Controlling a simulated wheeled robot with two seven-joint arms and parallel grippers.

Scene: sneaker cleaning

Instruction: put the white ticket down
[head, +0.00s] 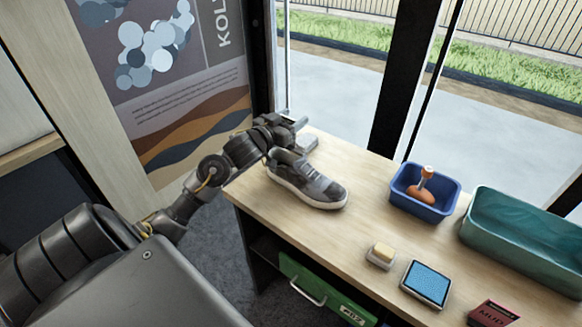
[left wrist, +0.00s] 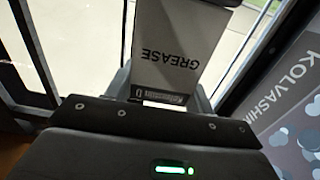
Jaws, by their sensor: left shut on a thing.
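The white ticket (left wrist: 178,45), printed with the word GREASE, stands between the fingers of my left gripper (left wrist: 165,88) in the left wrist view. My left gripper (head: 292,126) is shut on it. In the head view the gripper is above the far left end of the wooden table, just behind the grey sneaker (head: 308,182). My right gripper is not in view.
A blue bin (head: 440,208) holds an orange-handled brush (head: 426,180). A teal tray (head: 520,240) stands at right. A yellow-topped block (head: 381,255), a blue pad (head: 427,282) and a dark red MUD box (head: 494,314) lie in front. The wooden table (head: 355,222) is clear between sneaker and bin.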

